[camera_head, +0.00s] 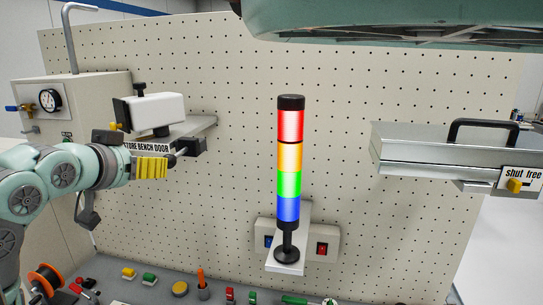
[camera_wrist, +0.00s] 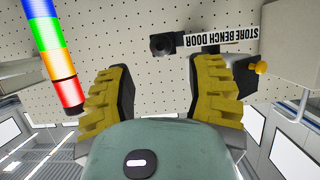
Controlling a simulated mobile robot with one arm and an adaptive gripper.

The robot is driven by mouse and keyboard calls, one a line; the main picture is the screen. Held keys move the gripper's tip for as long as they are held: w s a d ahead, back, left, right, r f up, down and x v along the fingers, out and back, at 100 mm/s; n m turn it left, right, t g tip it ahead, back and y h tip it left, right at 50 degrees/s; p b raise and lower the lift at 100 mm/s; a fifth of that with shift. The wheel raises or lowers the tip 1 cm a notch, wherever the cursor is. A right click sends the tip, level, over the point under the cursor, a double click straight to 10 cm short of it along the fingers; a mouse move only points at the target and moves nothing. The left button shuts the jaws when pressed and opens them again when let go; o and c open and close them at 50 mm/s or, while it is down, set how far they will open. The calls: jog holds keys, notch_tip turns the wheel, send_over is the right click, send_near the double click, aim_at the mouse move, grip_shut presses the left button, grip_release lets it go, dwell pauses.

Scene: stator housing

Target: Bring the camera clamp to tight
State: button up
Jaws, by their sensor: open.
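A white camera (camera_head: 158,110) with a black front sits on a bracket at the left of the pegboard, with a black knob (camera_head: 139,88) on top. Below it is a label reading STORE BENCH DOOR (camera_head: 160,148). A yellow knob (camera_head: 113,126) is left of the label and a black knob-like part (camera_head: 190,147) is right of it. I cannot tell which part is the clamp's handle. In the wrist view the label is upside down, between the black part (camera_wrist: 163,44) and the yellow knob (camera_wrist: 260,67). My gripper (camera_head: 164,167) is open and empty, just below the label; its yellow fingers are apart in the wrist view (camera_wrist: 163,85).
A lit signal tower (camera_head: 290,155) stands at mid-board, with a red switch (camera_head: 322,248) near its base. A metal drawer-like unit (camera_head: 440,155) with a black handle is at the right. A gauge box (camera_head: 75,105) is at the left. Buttons and small items line the bench below.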

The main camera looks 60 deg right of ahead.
aim_at(177, 156)
jog(key=shift+b+x, duration=1.05)
jog(key=shift+x, duration=2.6)
jog(key=shift+r, duration=0.15)
jog(key=shift+w+d+b, duration=0.1)
jog(key=shift+d+b, duration=0.05)
jog(key=shift+b, duration=0.55)
jog(key=shift+o, duration=0.4)
jog(key=c, duration=1)
